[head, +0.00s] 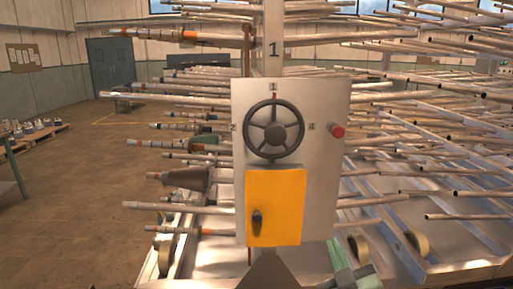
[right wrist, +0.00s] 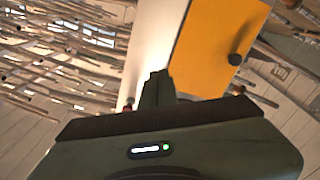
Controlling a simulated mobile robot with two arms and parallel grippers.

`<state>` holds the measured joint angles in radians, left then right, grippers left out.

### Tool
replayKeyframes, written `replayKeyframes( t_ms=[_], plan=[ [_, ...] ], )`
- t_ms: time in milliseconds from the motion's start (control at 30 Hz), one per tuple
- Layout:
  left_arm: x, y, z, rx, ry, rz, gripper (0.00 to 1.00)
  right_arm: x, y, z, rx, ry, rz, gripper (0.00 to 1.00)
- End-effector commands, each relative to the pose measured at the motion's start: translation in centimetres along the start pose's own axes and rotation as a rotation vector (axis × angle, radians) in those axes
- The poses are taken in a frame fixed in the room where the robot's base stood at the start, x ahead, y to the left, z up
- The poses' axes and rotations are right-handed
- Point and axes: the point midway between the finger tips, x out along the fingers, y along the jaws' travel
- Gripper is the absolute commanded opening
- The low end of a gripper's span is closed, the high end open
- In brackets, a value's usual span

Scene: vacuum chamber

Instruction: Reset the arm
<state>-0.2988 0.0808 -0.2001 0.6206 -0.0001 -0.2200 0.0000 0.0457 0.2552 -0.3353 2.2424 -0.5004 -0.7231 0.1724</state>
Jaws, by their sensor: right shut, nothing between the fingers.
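My right gripper (head: 343,262) shows at the bottom right of centre in the head view, just below the grey control panel (head: 327,190). It is shut and empty. In the right wrist view its closed fingers (right wrist: 157,88) point up toward the panel, apart from the orange door as far as I can tell. The panel carries a dark handwheel (head: 274,131), a red knob (head: 337,131) at its right edge and a closed orange door (head: 275,207) with a black handle (head: 257,220). The orange door also shows in the right wrist view (right wrist: 207,50). My left gripper is not in view.
Racks of long metal tubes (head: 440,148) spread behind and to both sides of the panel, several jutting outward. Open floor (head: 70,200) lies at the left. A wooden pallet (head: 35,138) with small items and a blue-grey door (head: 111,62) are further back.

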Motion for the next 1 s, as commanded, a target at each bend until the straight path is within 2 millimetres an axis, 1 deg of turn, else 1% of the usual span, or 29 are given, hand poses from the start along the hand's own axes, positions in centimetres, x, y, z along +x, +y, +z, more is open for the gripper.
replayKeyframes(
  t_ms=[33,67,100,167,200,267,300,367,400,500,633,767,967,1000],
  plan=[
    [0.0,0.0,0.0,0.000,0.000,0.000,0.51,-1.6,-0.7,3.7,0.041,-0.123,-0.022,0.00],
    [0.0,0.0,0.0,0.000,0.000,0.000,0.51,-2.6,-1.2,5.7,0.062,-0.196,-0.037,0.00],
    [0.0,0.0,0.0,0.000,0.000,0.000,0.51,-4.2,-1.8,8.3,0.088,-0.292,-0.057,0.00],
    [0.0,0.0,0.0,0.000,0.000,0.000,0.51,-6.8,-2.8,11.9,0.124,-0.432,-0.093,0.00],
    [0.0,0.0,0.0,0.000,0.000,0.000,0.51,-8.8,-3.5,14.1,0.145,-0.523,-0.117,0.00],
    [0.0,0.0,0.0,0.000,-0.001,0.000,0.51,-11.8,-4.5,16.7,0.172,-0.645,-0.156,0.00],
    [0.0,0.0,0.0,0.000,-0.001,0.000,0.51,-13.7,-5.2,18.2,0.187,-0.718,-0.181,0.00],
    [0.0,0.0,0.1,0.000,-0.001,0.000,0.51,-16.4,-6.0,19.9,0.206,-0.815,-0.216,0.00],
    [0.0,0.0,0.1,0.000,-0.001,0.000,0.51,-18.0,-6.4,20.8,0.216,-0.871,-0.238,0.00],
    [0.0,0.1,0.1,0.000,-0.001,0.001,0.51,-21.9,-7.4,22.5,0.237,-0.994,-0.289,0.00],
    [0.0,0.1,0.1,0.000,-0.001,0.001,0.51,-26.6,-8.5,23.9,0.259,-1.133,-0.354,0.00],
    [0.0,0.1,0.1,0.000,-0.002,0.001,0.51,-31.1,-9.3,24.6,0.279,-1.259,-0.418,0.00],
    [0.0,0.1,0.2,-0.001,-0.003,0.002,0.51,-30.0,-12.0,29.6,0.273,-1.280,-0.427,0.00],
    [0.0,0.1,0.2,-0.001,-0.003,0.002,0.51,-29.9,-12.6,30.7,0.272,-1.285,-0.429,0.00]
  ],
)
